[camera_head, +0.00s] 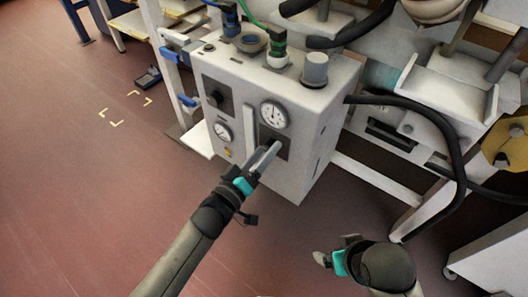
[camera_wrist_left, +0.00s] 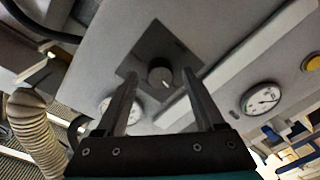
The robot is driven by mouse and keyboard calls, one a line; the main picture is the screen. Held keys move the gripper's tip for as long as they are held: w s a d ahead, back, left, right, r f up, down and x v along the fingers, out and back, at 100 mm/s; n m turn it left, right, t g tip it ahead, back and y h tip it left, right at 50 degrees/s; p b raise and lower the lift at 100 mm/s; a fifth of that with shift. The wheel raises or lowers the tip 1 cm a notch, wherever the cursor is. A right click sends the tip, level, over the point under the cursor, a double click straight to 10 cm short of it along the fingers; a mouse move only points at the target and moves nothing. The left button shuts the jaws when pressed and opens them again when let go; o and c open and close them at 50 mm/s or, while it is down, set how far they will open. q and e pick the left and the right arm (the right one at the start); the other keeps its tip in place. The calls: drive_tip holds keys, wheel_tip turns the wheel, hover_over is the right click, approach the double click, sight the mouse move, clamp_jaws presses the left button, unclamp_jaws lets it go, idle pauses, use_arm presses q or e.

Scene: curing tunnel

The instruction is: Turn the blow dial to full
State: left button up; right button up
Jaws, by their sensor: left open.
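The dial (camera_wrist_left: 160,73) at my left gripper is a round black knob with a pale mark on a dark square plate. In the head view, its plate (camera_head: 281,142) shows below the large gauge, and the gripper hides the knob. My left gripper (camera_head: 270,151) is open. In the left wrist view, its fingertips (camera_wrist_left: 160,77) straddle the knob with gaps visible; depth and contact are unclear. A second black dial (camera_head: 215,97) sits at the upper left of the panel. Labels are unreadable. My right gripper (camera_head: 321,258) is low, away from the box; its opening is unclear.
The grey control box (camera_head: 305,165) carries a large gauge (camera_head: 274,113), a smaller gauge (camera_head: 222,132) and a pale vertical bar between the gauges. A black hose (camera_head: 455,140) curves out on the right. The floor (camera_head: 90,190) at left is mostly clear.

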use_arm(q)
clamp_jaws()
idle(0.4)
